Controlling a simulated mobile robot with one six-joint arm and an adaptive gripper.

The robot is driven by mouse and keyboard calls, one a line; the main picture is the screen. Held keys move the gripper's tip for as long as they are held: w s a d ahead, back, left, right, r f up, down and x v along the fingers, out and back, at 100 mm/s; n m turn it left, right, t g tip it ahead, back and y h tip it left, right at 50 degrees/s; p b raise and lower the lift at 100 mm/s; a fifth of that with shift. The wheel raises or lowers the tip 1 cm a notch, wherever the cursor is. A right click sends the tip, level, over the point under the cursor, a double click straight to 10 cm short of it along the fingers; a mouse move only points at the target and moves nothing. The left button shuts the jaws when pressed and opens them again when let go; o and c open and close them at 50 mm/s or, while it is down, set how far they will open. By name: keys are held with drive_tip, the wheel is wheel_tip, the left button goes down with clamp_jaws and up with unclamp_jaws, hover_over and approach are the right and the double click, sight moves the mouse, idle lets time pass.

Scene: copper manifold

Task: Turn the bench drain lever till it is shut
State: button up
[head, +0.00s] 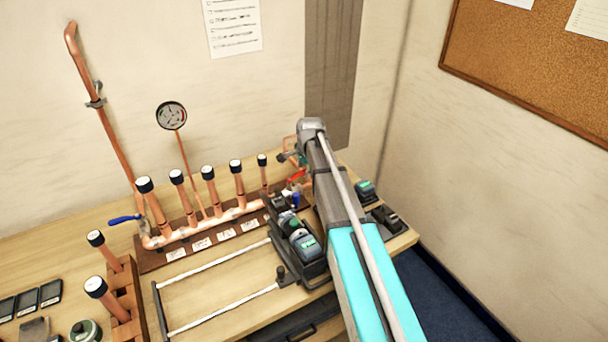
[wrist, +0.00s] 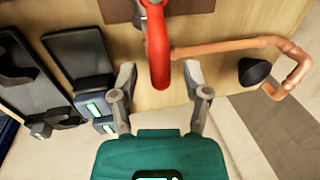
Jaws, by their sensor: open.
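A red lever (wrist: 157,50) hangs from a grey valve fitting in the wrist view, at top centre. It runs up and down the picture, across the line of the copper pipe (wrist: 222,47) beside it. My gripper (wrist: 160,76) is open, with one finger on each side of the lever's rounded end. Gaps show between both fingers and the lever; I cannot tell the depth. In the head view the red lever (head: 296,176) shows small beside my arm, which hides much of the valve and gripper.
A copper manifold (head: 208,227) with several capped risers stands on the bench, with a blue lever (head: 124,219) at its left. Dark devices (head: 305,247) stand close to my arm. A copper elbow (wrist: 297,68) and a black cone (wrist: 254,71) lie right of my gripper in the wrist view.

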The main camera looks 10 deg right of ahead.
drive_tip(key=shift+f, duration=0.35)
clamp_jaws()
idle(0.3)
